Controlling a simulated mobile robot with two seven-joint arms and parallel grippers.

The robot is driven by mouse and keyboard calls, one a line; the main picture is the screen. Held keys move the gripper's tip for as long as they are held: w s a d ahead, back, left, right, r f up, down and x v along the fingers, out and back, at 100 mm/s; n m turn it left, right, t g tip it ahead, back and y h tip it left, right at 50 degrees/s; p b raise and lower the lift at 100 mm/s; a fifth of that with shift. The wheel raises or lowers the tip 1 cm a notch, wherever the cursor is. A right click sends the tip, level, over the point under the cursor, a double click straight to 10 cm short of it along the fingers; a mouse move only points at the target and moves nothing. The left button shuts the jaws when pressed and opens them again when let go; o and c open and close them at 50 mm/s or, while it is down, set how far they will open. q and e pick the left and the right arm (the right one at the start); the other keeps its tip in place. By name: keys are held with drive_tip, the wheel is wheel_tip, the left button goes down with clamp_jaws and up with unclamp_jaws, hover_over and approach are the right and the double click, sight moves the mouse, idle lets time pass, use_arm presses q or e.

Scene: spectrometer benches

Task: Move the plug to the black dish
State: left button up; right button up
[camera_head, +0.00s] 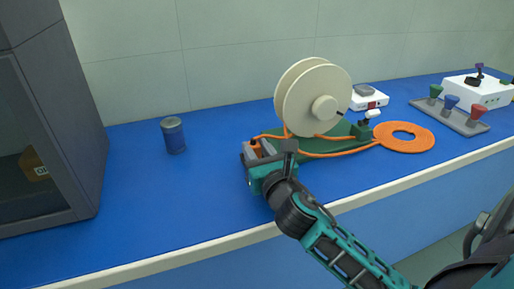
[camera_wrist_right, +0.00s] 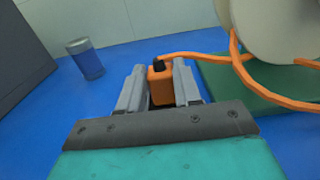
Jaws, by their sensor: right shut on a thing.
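The plug, an orange block with a black tip, shows in the wrist view (camera_wrist_right: 161,86), with an orange cable running off to the right. My right gripper (camera_head: 260,148) is shut on it, just left of the reel's green base. In the wrist view, the right gripper (camera_wrist_right: 159,74) has one finger on each side of the plug. In the head view the plug is mostly hidden by the gripper. I cannot make out a black dish in either view. My left gripper is out of view.
A cream cable reel (camera_head: 312,98) stands on a green base, with an orange coil (camera_head: 404,138) beside it. A blue cup (camera_head: 173,136) and dark cabinet (camera_head: 45,120) are left. A grey tray (camera_head: 473,128) and white devices (camera_head: 483,90) are right. The blue bench is clear front left.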

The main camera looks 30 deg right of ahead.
idle(0.4)
drive_tip(key=shift+p, duration=0.3)
drive_tip(key=shift+f, duration=0.1)
idle(0.5)
drive_tip(key=shift+f+b, duration=0.45)
drive_tip(key=shift+f, duration=0.1)
drive_tip(key=o, duration=0.8)
drive_tip(key=shift+r, duration=0.1)
drive_tip(key=shift+c, duration=0.2)
drive_tip(key=shift+s, duration=0.1)
